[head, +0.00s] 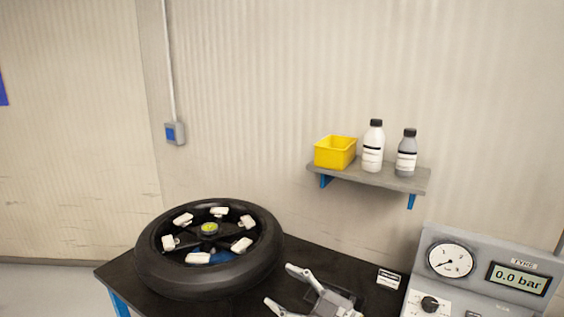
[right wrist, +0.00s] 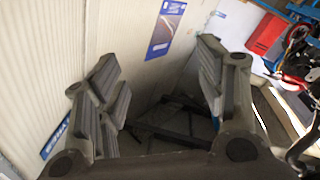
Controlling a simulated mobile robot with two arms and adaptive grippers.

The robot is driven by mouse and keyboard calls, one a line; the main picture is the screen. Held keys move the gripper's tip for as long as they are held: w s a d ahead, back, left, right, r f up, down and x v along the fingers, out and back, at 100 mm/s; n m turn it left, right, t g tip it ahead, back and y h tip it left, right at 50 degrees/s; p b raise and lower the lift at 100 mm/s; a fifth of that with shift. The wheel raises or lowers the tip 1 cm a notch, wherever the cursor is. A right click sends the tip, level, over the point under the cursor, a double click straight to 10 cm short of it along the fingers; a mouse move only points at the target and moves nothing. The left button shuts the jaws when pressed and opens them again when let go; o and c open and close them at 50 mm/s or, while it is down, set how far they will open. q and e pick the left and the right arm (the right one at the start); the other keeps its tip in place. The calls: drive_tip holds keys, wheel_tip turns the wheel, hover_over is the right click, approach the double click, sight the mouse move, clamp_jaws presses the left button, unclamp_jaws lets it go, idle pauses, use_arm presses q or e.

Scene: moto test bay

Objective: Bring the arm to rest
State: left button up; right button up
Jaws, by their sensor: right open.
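My right gripper (head: 283,288) is low in the head view, above the dark bench, just right of the motorcycle wheel (head: 158,264). Its fingers are spread apart with nothing between them. In the right wrist view the open fingers (right wrist: 160,110) show close up, one on each side, with wall and dark shapes behind. The arm behind the gripper is mostly cut off by the lower edge of the head view. My left gripper is not in view.
The wheel lies flat on the dark bench (head: 120,276) with several white pieces on it. A gauge panel (head: 476,262) reading 0.0 bar stands at right. A wall shelf (head: 385,178) holds a yellow bin (head: 335,153) and two bottles.

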drive_tip(key=s+d+f+m+t+h, duration=0.2)
drive_tip(key=s+d+f+m+h, duration=0.2)
drive_tip(key=d+m+h, duration=0.4)
drive_tip(key=s+d+f+m+t+h, duration=0.25)
drive_tip(key=d+f+m+h, duration=0.25)
drive_tip(key=d+m+h, duration=0.3)
drive_tip(key=s+d+f+g, duration=0.1)
drive_tip(key=s+f+g, duration=0.3)
drive_tip(key=s, duration=0.5)
drive_tip(key=s+d+f+n+g+y, duration=0.1)
drive_tip(key=s+f+g, duration=0.25)
drive_tip(key=s, duration=0.55)
drive_tip(key=s+d+f+g, duration=0.1)
drive_tip(key=s+f+g, duration=0.35)
drive_tip(key=s, duration=0.45)
wheel_tip(320, 180, down, 26)
drive_tip(key=g+b, duration=0.1)
drive_tip(key=b, duration=0.1)
drive_tip(key=s+d+f+g+b, duration=0.1)
drive_tip(key=s+d+f+b, duration=0.1)
drive_tip(key=s+f, duration=1.5)
wheel_tip(320, 180, down, 3)
drive_tip(key=shift+s+d+r, duration=0.2)
drive_tip(key=shift+s+d, duration=0.1)
drive_tip(key=shift+d, duration=0.4)
